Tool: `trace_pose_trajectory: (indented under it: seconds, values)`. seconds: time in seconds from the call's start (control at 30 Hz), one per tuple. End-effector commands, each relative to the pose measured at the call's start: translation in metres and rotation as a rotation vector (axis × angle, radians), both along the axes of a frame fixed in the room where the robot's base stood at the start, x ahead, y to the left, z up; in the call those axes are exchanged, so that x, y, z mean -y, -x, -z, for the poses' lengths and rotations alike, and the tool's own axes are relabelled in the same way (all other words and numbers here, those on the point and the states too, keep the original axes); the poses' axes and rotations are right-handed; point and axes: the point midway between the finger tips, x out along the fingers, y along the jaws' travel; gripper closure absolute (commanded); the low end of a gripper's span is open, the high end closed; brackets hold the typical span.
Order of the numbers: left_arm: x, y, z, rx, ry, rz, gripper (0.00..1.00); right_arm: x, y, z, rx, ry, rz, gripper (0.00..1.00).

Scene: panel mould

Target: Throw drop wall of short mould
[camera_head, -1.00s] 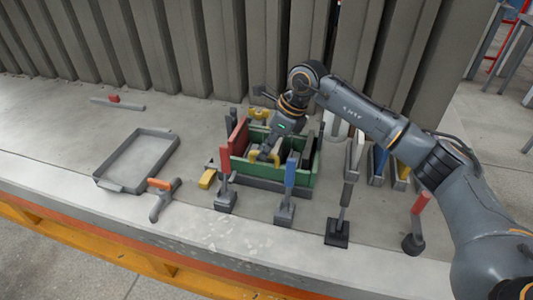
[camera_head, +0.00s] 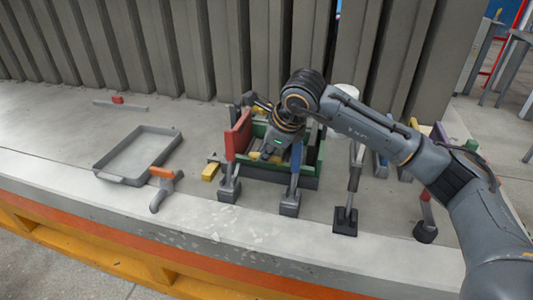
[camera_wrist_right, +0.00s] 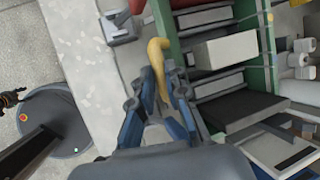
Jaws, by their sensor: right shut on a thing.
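The short mould, a green-walled box (camera_head: 308,167), stands on the concrete ledge. Its red end wall (camera_head: 238,134) stands upright at its left. In the wrist view its green side walls (camera_wrist_right: 268,45) run on both sides of grey blocks (camera_wrist_right: 224,50). My right gripper (camera_wrist_right: 160,95) is shut on a yellow curved handle (camera_wrist_right: 158,52) beside the near green wall. My left gripper is not in view.
Upright clamps with a red (camera_head: 229,147), a blue (camera_head: 295,158) and a grey handle (camera_head: 354,168) stand along the front. A grey tray (camera_head: 138,154) and an orange-handled tool (camera_head: 163,176) lie at left. Ribbed panels (camera_head: 150,45) close off the back.

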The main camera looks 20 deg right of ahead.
Motion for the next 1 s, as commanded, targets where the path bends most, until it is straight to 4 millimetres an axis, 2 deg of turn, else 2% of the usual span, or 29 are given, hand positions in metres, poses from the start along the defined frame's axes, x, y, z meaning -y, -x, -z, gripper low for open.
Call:
trace_pose_trajectory:
  seconds: [0.27, 0.3, 0.4, 0.77, 0.87, 1.0]
  values:
    - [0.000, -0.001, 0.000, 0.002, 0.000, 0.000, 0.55, -0.004, 0.004, 0.006, -0.017, -0.003, -0.010, 1.00]
    - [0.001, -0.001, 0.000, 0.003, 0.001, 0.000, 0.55, -0.004, 0.004, 0.006, -0.018, -0.003, -0.010, 0.83]
    - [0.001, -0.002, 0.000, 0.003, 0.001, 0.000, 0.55, -0.004, 0.004, 0.006, -0.018, -0.002, -0.010, 0.63]
    - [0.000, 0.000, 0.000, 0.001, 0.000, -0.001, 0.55, -0.002, 0.004, 0.000, -0.009, -0.001, -0.006, 0.63]
    - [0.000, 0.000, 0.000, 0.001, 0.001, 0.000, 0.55, 0.000, 0.008, -0.010, -0.008, -0.002, -0.007, 0.63]
    - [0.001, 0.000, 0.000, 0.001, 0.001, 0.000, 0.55, 0.004, 0.020, -0.035, -0.005, -0.002, -0.008, 0.63]
